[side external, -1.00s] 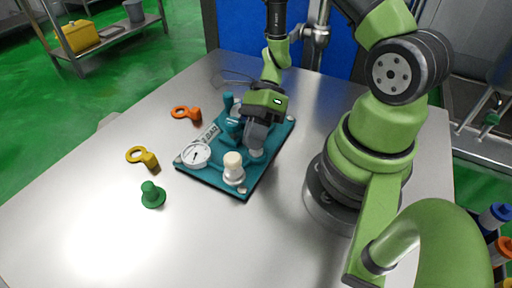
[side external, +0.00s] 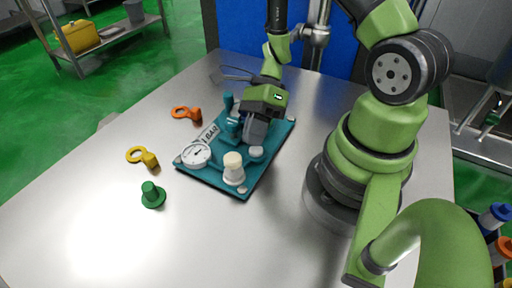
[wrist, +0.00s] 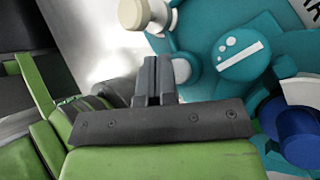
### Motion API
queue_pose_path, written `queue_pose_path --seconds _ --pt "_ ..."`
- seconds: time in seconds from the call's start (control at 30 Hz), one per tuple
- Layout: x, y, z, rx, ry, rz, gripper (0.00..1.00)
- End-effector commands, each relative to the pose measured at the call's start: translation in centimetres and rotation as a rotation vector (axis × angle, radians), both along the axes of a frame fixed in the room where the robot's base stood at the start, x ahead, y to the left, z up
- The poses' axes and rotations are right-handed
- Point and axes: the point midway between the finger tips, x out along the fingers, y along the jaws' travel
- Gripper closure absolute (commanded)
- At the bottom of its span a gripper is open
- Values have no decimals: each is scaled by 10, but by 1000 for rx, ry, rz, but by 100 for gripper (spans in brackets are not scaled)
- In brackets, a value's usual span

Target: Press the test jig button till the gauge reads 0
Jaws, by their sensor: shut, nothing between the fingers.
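The teal test jig (side external: 216,182) lies on the steel table. Its white dial gauge (side external: 196,155) sits at the left corner; the needle shows, but the reading is too small to make out. A grey-topped round part (side external: 256,152), which looks like the button, stands near the jig's right edge. My gripper (side external: 252,139) is shut and empty, its tips just above and beside that part, seemingly apart from it. In the wrist view the shut fingers (wrist: 157,72) point toward the jig, next to a small grey cap (wrist: 182,70).
A cream knob (side external: 233,167) on a white base stands at the jig's front corner. A green knob (side external: 151,194), a yellow ring-ended piece (side external: 143,156) and an orange one (side external: 187,114) lie left of the jig. The front of the table is clear.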

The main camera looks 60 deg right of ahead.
Motion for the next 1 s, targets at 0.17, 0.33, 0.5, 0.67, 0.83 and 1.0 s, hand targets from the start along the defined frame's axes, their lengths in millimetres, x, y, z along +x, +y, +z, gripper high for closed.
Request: queue_pose_path --seconds 0.17,0.33,0.5,0.67,0.83,1.0 --pt "0 0 3 1 1 -2 100" --pt "0 0 3 1 0 -1 100" --pt "1 0 15 0 -3 0 100" --pt "0 0 31 -1 -3 -1 100" --pt "1 0 47 -1 -4 -1 100" --pt "0 0 53 1 0 -1 100"
